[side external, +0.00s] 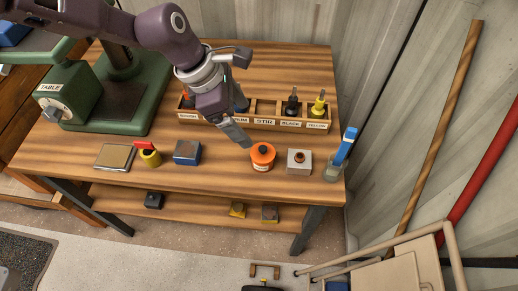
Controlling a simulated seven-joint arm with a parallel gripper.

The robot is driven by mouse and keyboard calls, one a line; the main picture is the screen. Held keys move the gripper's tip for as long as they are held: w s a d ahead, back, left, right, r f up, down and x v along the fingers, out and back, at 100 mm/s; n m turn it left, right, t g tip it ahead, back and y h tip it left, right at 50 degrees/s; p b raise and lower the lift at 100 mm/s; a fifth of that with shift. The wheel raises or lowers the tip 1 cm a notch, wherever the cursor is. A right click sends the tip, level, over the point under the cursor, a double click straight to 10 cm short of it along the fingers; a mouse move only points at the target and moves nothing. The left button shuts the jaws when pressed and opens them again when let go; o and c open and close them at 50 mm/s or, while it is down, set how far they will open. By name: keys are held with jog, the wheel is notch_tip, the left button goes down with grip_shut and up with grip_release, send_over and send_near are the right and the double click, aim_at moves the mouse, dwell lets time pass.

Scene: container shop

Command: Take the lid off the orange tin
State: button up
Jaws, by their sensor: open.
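The orange tin (262,158) stands upright near the front of the wooden bench, with its orange lid on top and a small dark spot in the lid's middle. My gripper (243,141) comes down from the upper left, just left of and behind the tin. It appears apart from the tin and holds nothing that I can see. Its two fingers overlap in this view, so the gap between them is hidden.
A grey block with a brown knob (299,162) stands right of the tin, and a cup with a blue brush (340,158) beyond it. A labelled wooden rack (260,122) with bottles stands behind. Left are a blue box (187,152), a yellow cup (150,155) and a flat case (115,157).

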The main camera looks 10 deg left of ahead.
aim_at(260, 148)
jog(key=shift+n, duration=0.7)
jog(key=x, duration=0.3)
jog(key=s+x, duration=0.1)
jog(key=x, duration=0.6)
jog(key=shift+s+d+f, duration=0.1)
jog(key=shift+s+f, duration=0.05)
jog(key=shift+f, duration=0.3)
jog(key=c, duration=1.4)
